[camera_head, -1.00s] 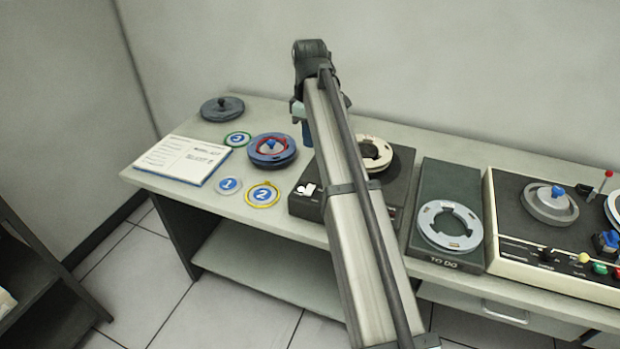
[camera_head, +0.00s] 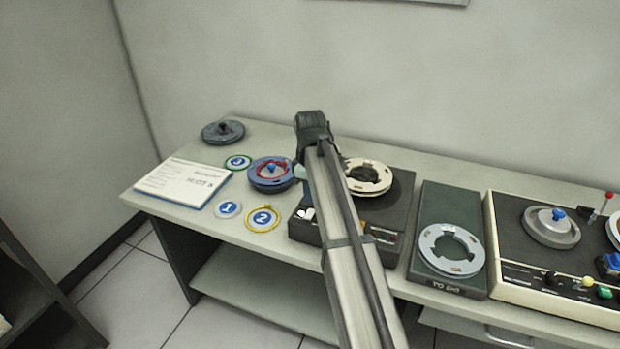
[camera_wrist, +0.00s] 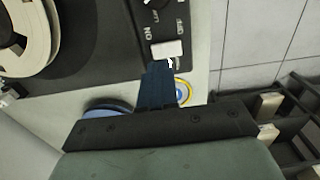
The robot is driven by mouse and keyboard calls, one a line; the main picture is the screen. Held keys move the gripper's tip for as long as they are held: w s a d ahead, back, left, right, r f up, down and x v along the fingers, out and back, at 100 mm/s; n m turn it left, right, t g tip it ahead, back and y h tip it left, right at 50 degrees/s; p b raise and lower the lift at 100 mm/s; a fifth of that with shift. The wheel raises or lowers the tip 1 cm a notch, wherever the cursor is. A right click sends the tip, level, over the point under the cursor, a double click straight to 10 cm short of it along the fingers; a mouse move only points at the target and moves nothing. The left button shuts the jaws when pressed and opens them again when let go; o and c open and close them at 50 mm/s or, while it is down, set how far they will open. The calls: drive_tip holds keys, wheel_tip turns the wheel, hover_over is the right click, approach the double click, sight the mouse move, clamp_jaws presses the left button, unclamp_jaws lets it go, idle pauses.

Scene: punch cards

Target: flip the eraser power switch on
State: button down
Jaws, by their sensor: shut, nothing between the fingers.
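The eraser is the dark box (camera_head: 396,196) in the middle of the bench, with a cream reel (camera_head: 369,177) on top. Its switch is a white rocker (camera_wrist: 167,49) beside printed lettering and a knob in the wrist view; white parts (camera_head: 306,213) show at its front left corner in the head view. My gripper (camera_wrist: 160,64) is shut and empty. Its blue fingertips are right beside the rocker in the wrist view, seeming to meet its edge; I cannot tell whether they touch. In the head view my arm hides most of the gripper and part of the eraser front.
A dark "TO DO" box (camera_head: 447,272) with a grey reel and a cream-sided machine (camera_head: 555,291) stand to the right. The bench's front edge is close.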

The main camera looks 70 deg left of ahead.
sight(310, 211)
drive_tip(key=shift+f, duration=1.9)
drive_tip(key=shift+f, duration=0.25)
drive_tip(key=shift+s+d+r, duration=0.2)
drive_tip(key=shift+s+d, duration=0.3)
drive_tip(key=shift+r, duration=0.15)
wheel_tip(310, 211, up, 14)
